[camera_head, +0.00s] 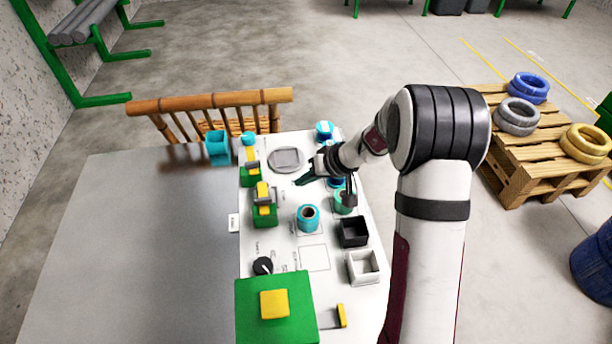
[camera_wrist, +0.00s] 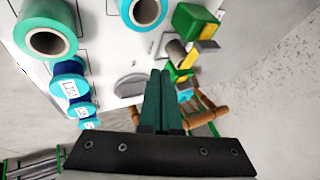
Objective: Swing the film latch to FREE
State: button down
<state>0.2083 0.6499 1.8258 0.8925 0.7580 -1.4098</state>
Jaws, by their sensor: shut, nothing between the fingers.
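Two green blocks with yellow levers stand along the left side of the white panel. The far one (camera_head: 250,170) and the nearer one (camera_head: 264,208) look like latches, but I cannot read which is the film latch or its FREE mark. In the wrist view, one green-and-yellow block (camera_wrist: 194,22) is at upper right and the other (camera_wrist: 180,74) is partly behind a grey cylinder (camera_wrist: 175,52). My gripper (camera_head: 303,181) is shut and empty, to the right of the blocks and just in front of the round grey plate (camera_head: 286,149). Its dark green fingers (camera_wrist: 160,74) lie together.
A teal spool (camera_head: 308,218), a black open box (camera_head: 353,232) and a white open box (camera_head: 363,267) stand on the panel. A large green box with a yellow button (camera_head: 274,304) is at the front. The grey tabletop (camera_head: 140,250) is mostly clear.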

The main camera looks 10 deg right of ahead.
aim_at(267, 189)
jog(key=x, duration=0.5)
jog(key=shift+a+f, duration=0.2)
jog(key=shift+a, duration=0.05)
jog(key=a, duration=0.2)
jog(key=shift+a+r, duration=0.1)
jog(key=shift+a, duration=0.65)
jog(key=shift+w+a, duration=0.5)
